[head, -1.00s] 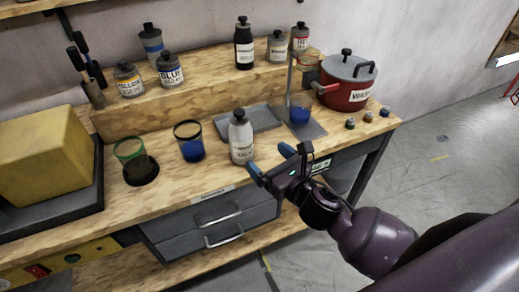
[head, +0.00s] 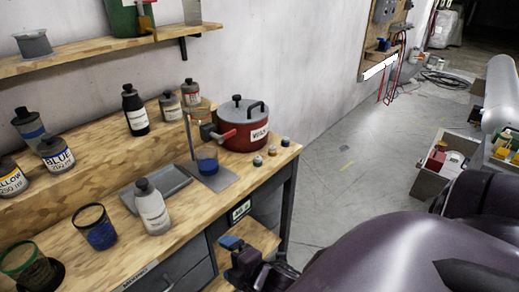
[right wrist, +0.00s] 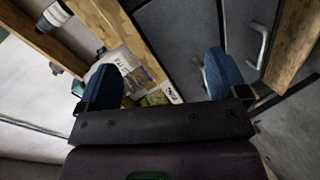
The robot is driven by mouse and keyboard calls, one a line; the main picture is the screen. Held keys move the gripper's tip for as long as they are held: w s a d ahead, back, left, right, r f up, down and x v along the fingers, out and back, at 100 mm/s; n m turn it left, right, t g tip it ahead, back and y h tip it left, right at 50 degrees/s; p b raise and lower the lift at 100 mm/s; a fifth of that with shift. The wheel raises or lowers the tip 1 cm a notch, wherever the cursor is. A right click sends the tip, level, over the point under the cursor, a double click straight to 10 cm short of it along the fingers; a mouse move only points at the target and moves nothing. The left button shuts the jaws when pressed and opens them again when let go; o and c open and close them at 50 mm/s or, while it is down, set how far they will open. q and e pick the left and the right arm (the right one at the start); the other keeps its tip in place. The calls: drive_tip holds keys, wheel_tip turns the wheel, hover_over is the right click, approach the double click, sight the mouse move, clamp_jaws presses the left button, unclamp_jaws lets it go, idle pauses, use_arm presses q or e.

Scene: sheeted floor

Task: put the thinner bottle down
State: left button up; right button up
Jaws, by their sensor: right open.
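A pale grey bottle with a black cap (head: 152,208), which I take as the thinner bottle, stands upright on the wooden workbench (head: 190,222), in front of a grey tray (head: 165,185). Its label is too small to read. My right gripper (head: 240,250) is at the bench's front edge, to the right of and apart from the bottle. In the right wrist view its blue fingers (right wrist: 162,82) are spread with nothing held between them. My left gripper is not in view.
Blue-tinted (head: 97,228) and green-tinted (head: 28,265) cups stand left of the bottle. A blue beaker (head: 207,160) on a stand and a red pot (head: 243,128) are behind right. Several paint bottles line the raised shelf. Open floor (head: 345,190) lies to the right.

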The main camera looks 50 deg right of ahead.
drive_tip(key=s+d+f+m+g+h, duration=0.1)
drive_tip(key=s+f+m, duration=0.6)
drive_tip(key=m, duration=0.7)
drive_tip(key=shift+s+d+f+m+g, duration=0.15)
drive_tip(key=shift+s+d+m+g, duration=0.3)
drive_tip(key=shift+d+g, duration=0.25)
